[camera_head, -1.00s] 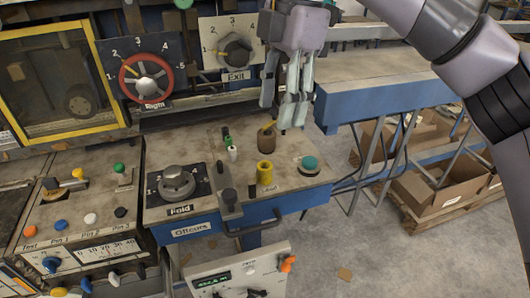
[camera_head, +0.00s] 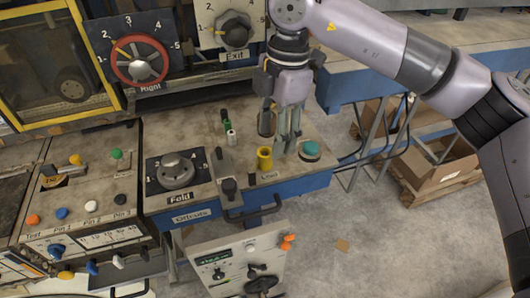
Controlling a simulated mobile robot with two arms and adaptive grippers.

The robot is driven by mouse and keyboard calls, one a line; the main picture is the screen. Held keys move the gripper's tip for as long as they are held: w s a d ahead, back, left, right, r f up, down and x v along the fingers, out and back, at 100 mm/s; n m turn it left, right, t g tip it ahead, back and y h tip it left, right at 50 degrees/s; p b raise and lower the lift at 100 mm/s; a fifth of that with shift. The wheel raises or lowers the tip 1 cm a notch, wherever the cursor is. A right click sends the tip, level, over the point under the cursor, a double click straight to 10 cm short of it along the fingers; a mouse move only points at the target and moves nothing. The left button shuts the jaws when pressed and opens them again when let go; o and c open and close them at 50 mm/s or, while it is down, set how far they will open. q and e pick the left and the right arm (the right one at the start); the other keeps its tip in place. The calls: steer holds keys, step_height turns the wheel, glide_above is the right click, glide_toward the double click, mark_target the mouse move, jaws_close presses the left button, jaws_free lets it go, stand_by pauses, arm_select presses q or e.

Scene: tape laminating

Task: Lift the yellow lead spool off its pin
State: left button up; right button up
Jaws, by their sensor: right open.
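The yellow lead spool (camera_head: 264,160) stands upright on the worn console top (camera_head: 200,148), near its front edge by a small label. Its pin is not visible. My right gripper (camera_head: 286,146) comes down from above with its fingers pointing down, open. The fingertips are just right of and behind the spool, between it and a teal button; I cannot tell whether they touch anything. My left gripper is not in view.
A brown holder (camera_head: 266,123) stands behind the spool, partly hidden by the gripper. The teal button (camera_head: 310,150) is close on the right. Green and white small spools (camera_head: 231,136) and a dark lever (camera_head: 229,187) are to the left. The Fold dial (camera_head: 175,171) lies further left.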

mark_target(265, 154)
steer(key=shift+s+a+f+p, duration=0.15)
steer(key=shift+a+f+p, duration=0.2)
steer(key=shift+f+p, duration=0.25)
steer(key=shift+s+a+f+p, duration=0.15)
steer(key=shift+a+f+p, duration=0.15)
steer(key=shift+f+p, duration=0.25)
steer(key=shift+a+f, duration=0.2)
steer(key=shift+f, duration=1.25)
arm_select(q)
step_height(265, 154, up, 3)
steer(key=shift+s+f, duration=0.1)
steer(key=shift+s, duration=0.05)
arm_select(e)
steer(key=shift+c, duration=0.3)
steer(key=c, duration=0.9)
steer(key=shift+r, duration=0.1)
steer(key=shift+r, duration=0.5)
arm_select(q)
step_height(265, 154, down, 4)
steer(key=b, duration=0.4)
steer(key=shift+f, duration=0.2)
arm_select(e)
step_height(265, 154, up, 19)
